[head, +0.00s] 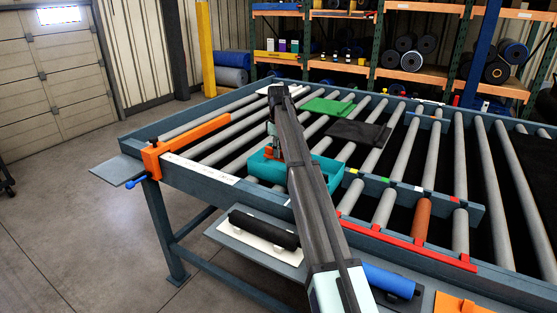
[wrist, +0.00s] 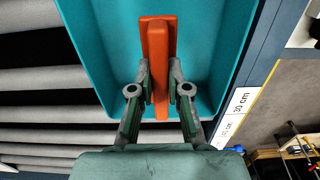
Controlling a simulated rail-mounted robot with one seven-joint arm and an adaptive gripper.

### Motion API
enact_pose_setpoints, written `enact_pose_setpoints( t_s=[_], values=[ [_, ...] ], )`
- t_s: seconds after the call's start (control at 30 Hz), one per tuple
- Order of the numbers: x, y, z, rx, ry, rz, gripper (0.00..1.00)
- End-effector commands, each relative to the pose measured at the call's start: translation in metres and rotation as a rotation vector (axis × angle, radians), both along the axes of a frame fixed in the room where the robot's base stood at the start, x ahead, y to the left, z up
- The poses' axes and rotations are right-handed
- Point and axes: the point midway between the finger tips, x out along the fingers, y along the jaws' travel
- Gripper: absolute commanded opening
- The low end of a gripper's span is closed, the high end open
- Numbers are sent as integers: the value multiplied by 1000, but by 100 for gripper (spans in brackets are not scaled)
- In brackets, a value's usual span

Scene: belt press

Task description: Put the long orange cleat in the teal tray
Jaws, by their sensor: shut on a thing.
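The orange cleat (wrist: 157,60) is between the two fingers of my gripper (wrist: 160,76), which is shut on it. In the wrist view the cleat lies lengthwise over the teal tray (wrist: 95,30), inside the outline of its walls. I cannot tell whether it touches the tray floor. In the head view the teal tray (head: 262,168) sits on the rollers near the front rail, and my gripper (head: 276,155) points down into it. My arm hides the tray's middle, and only a small orange bit of the cleat shows there.
A green sheet (head: 327,106) and a black sheet (head: 358,132) lie on the rollers behind the tray. An orange clamp (head: 182,141) with a blue handle is on the left rail. A red-edged rail (head: 405,240) is at right. A black roll (head: 263,229) lies on the front shelf.

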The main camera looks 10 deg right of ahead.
Motion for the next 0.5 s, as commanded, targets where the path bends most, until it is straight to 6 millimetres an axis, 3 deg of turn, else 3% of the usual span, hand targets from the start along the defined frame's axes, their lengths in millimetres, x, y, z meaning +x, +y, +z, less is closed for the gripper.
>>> enact_pose_setpoints(
  t_s=[0.23, 0.5],
  values=[
    [0, 0, -14, 0, 0, 0, 0],
    [-1, 0, -46, 0, 0, 0, 0]
  ],
)
